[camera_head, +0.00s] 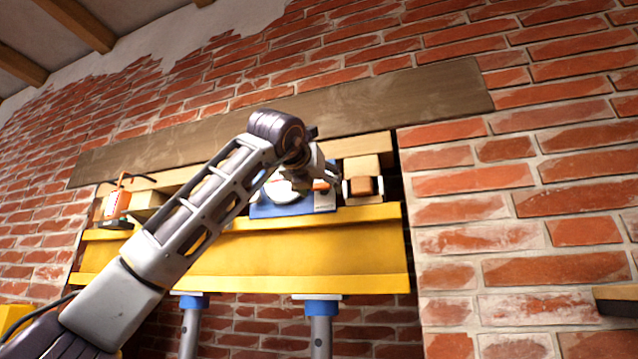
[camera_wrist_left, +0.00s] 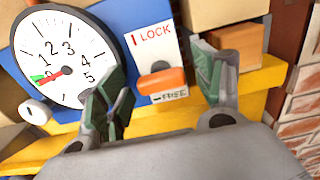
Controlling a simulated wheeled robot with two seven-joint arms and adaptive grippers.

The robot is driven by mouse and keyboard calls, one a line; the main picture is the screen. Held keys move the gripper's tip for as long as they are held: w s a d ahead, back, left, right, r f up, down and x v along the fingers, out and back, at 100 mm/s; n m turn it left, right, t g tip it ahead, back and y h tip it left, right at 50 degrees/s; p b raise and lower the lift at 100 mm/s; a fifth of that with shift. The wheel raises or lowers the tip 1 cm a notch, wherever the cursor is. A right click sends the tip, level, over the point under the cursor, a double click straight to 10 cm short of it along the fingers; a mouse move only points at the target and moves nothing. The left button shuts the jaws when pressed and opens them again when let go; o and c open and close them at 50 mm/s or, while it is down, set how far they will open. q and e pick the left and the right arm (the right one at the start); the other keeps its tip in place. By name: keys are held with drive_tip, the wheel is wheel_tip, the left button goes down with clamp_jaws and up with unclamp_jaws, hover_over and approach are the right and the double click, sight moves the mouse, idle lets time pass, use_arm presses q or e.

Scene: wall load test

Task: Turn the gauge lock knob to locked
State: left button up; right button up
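The orange lock knob (camera_wrist_left: 162,82) sits on a white plate (camera_wrist_left: 143,45) with LOCK printed at the top and FREE at the bottom. The knob's orange part lies low on the plate, just above FREE. Left of it is a round white gauge (camera_wrist_left: 75,50), its red needle low at the left near a green mark. In the head view the knob (camera_head: 321,185) and gauge (camera_head: 282,191) show on a blue panel (camera_head: 268,209). My left gripper (camera_wrist_left: 165,88) is open, its fingertips left and right of the knob; contact cannot be told. My right gripper is not in view.
A yellow beam (camera_head: 290,262) runs below the panel, held by posts with blue tops (camera_head: 321,308). Wooden blocks (camera_head: 362,167) stand right of the knob, close to my gripper. A long wooden plank (camera_head: 400,100) crosses the brick wall above. An orange-and-white item (camera_head: 117,204) sits at the left.

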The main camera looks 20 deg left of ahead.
use_arm(q)
drive_tip(key=c, duration=1)
drive_tip(key=shift+n+b, duration=0.3)
drive_tip(key=shift+n, duration=0.2)
drive_tip(key=n+b, duration=0.1)
drive_tip(key=n, duration=0.1)
drive_tip(key=shift+f+n, duration=0.1)
drive_tip(key=shift+n, duration=0.2)
drive_tip(key=n+b, duration=0.2)
drive_tip(key=n, duration=0.3)
drive_tip(key=shift+a, duration=0.15)
drive_tip(key=n+b, duration=0.1)
drive_tip(key=n, duration=0.4)
drive_tip(key=shift+f+b, duration=0.1)
drive_tip(key=shift+b, duration=0.3)
drive_tip(key=shift+f+n+b, duration=0.1)
drive_tip(key=shift+n+b, duration=0.5)
drive_tip(key=shift+n, duration=1.6)
